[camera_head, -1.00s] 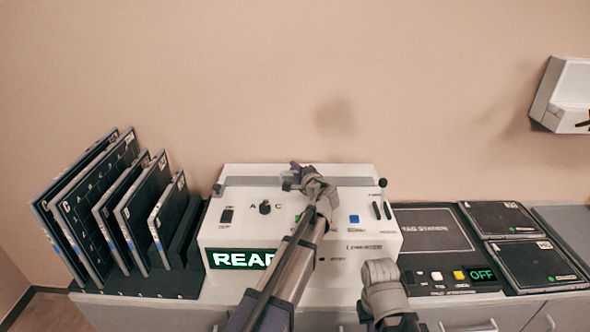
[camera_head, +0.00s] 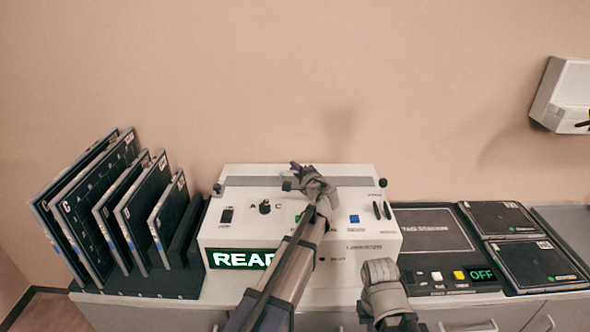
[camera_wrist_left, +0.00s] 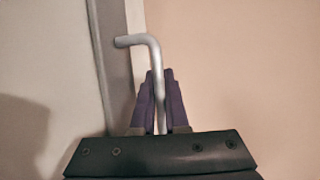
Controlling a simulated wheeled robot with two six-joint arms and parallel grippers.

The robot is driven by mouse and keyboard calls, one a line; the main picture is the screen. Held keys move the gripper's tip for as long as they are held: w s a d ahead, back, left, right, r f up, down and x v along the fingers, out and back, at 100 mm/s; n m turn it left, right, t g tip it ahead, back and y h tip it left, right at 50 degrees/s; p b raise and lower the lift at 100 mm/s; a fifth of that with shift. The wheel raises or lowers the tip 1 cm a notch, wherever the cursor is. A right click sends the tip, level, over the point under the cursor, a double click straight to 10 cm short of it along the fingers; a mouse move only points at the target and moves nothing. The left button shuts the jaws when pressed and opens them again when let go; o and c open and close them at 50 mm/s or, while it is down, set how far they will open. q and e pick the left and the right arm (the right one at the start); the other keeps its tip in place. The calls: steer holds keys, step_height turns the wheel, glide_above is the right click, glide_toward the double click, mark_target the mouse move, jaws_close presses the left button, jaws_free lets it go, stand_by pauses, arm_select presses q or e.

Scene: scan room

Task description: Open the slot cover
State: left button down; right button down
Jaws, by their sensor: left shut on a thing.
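The slot cover (camera_head: 250,181) is a grey strip along the back top of the white machine (camera_head: 235,238). It looks flat and closed in the head view. In the left wrist view the grey strip (camera_wrist_left: 116,75) runs beside a bent metal handle (camera_wrist_left: 136,40). My left gripper (camera_head: 294,168) reaches over the machine to the strip. In the left wrist view its purple fingers (camera_wrist_left: 161,90) are shut on the handle's straight end. My left arm hides the middle of the machine's panel.
A rack of dark plates (camera_head: 110,210) stands left of the machine. A small lever (camera_head: 382,192) stands up at the machine's right. Further right are a tag station (camera_head: 430,230) and two dark pads (camera_head: 505,218). A white box (camera_head: 560,95) hangs on the wall.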

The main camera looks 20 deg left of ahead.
arm_select(q)
steer(key=w, duration=0.2)
steer(key=w+a, duration=0.1)
steer(key=w, duration=0.1)
steer(key=w+a, duration=0.1)
steer(key=w, duration=0.1)
steer(key=shift+w, duration=0.35)
steer(key=shift+s, duration=0.1)
steer(key=c, duration=1.2)
jaws_free()
steer(key=shift+d, duration=0.1)
steer(key=shift+p+v, duration=0.7)
steer(key=shift+v, duration=3.2)
